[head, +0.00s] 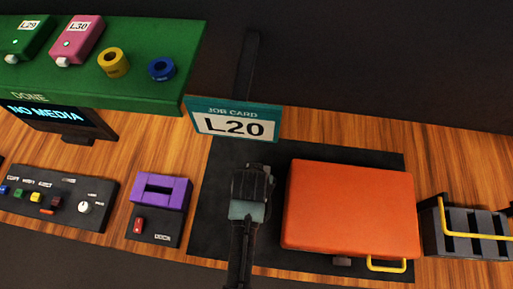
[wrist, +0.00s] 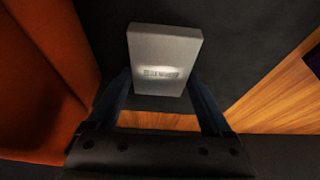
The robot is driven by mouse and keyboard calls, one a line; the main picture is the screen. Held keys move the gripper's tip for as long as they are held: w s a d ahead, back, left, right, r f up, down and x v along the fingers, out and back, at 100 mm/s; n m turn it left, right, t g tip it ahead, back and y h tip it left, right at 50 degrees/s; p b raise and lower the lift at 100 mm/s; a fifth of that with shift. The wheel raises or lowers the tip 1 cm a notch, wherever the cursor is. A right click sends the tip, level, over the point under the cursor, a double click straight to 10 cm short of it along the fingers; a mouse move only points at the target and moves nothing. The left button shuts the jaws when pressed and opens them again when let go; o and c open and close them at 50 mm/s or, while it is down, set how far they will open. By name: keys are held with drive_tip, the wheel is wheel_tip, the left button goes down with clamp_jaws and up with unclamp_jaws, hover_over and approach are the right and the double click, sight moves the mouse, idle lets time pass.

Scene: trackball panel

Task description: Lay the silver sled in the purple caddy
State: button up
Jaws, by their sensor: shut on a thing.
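The silver sled (wrist: 163,62) is a flat grey block with a small printed label, seen in the wrist view between my fingers. My gripper (wrist: 160,92) is shut on it and holds it over the black mat. In the head view my gripper (head: 252,182) is above the mat, left of the orange case, and the sled cannot be made out there. The purple caddy (head: 173,207) is left of my gripper, a block with a dark slot in its top, on a dark base with a red switch. A purple bit shows at the wrist view's right edge (wrist: 314,58).
The orange case (head: 350,208) stands close right of my gripper. A black rack with yellow handle (head: 470,232) is at far right. A job card reading L20 (head: 233,124) stands behind. A green shelf (head: 150,90) and control panel (head: 60,200) are at left.

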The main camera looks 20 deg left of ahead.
drive_tip(key=shift+f, duration=0.15)
drive_tip(key=o, duration=1.3)
drive_tip(key=shift+c, duration=0.2)
